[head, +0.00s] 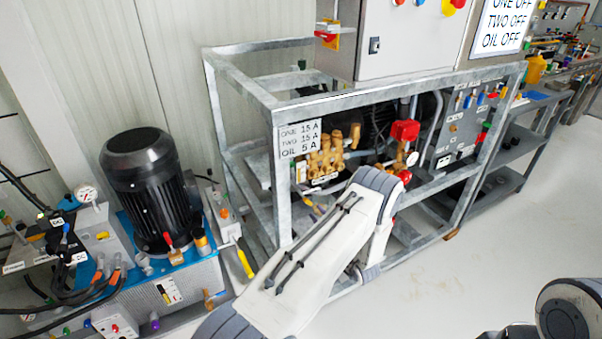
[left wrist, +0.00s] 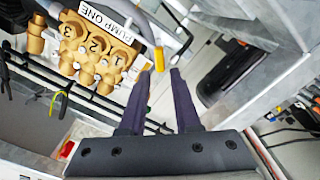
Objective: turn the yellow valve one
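In the left wrist view a small yellow handle (left wrist: 158,60), which looks like the valve, stands just past the fingertips of my left gripper (left wrist: 163,72). It is to the right of the brass pump (left wrist: 95,55) labelled PUMP ONE. The two dark fingers are apart, with nothing seen held between them. I cannot tell whether a fingertip touches the handle. In the head view the brass pump (head: 327,160) sits inside the grey frame. My left arm hides the area below it, and the left gripper is not clearly visible there. My right gripper is out of view.
The galvanised frame (head: 400,92) surrounds the pumps, and a frame bar (left wrist: 275,95) is close on the right in the left wrist view. A red part (head: 405,130) is right of the brass pump. A black motor (head: 145,180) stands at left. The floor (head: 500,240) at right is clear.

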